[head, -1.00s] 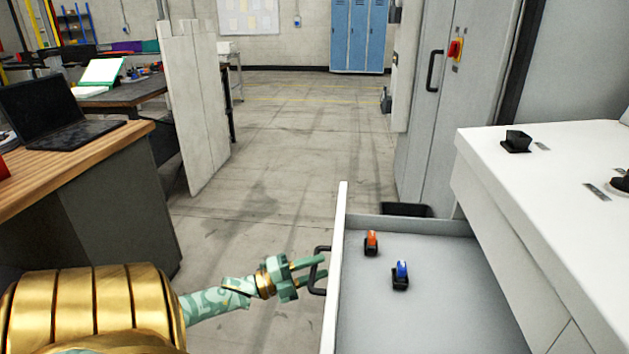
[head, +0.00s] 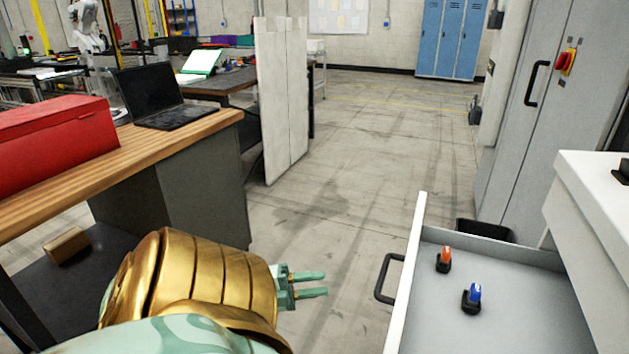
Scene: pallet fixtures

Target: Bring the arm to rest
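My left arm comes in from the lower left of the head view, its gold shoulder and forearm part hiding most of the wrist. My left gripper (head: 313,284) shows two green fingers spread apart, with nothing between them. It points right, toward the black drawer handle (head: 387,278), with a clear gap between them. The white drawer (head: 414,262) stands open at the lower right. An orange-and-black item (head: 444,259) and a blue-and-black item (head: 472,298) lie inside it. My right gripper is not in view.
A wooden-topped bench (head: 140,150) with a red toolbox (head: 50,143) and a laptop (head: 165,105) stands at left. A white partition (head: 282,100) stands behind it. A grey cabinet (head: 530,110) stands at right. The floor (head: 370,150) in the middle is clear.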

